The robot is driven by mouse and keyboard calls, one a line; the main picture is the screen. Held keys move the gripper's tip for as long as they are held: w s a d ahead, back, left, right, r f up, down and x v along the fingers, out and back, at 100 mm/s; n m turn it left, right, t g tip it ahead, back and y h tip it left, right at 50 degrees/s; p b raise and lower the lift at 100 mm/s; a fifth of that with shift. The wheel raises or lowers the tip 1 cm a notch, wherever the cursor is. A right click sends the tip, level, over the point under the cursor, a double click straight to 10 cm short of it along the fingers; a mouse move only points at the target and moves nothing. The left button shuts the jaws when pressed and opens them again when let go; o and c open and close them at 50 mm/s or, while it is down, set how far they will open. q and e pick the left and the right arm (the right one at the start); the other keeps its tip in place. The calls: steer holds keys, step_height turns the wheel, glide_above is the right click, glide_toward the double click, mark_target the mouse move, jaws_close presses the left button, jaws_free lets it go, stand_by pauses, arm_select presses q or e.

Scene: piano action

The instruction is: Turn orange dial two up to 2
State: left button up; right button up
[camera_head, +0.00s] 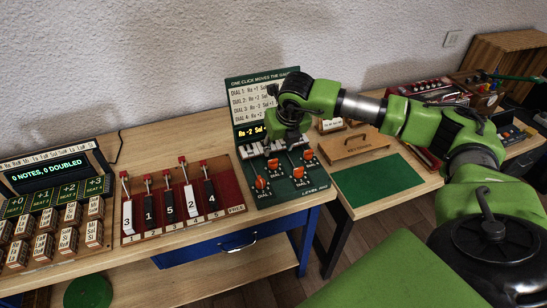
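The dark green panel (282,196) on the bench carries several orange dials. One is at the front left (260,183), one at the back left (274,167), one at the front right (298,172) and one at the back right (308,155). Their small labels are too small to tell surely which is dial two, and their settings are unreadable. My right gripper (287,134) hangs over the back of the panel, near the small piano keys, apart from the dials. Its fingers are dark and partly hidden by its own body. My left gripper is out of view.
An upright sign (250,97) stands behind the panel, partly covered by my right arm. Numbered levers stand on a red board (230,188) to the left. A display (50,175) and wooden blocks (45,248) are further left. A green mat (378,185) lies clear on the right.

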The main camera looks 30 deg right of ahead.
mark_target(273, 160)
steer(key=p+x, duration=0.2)
steer(key=x, duration=0.8)
steer(key=shift+w, duration=0.1)
steer(key=c, duration=1.1)
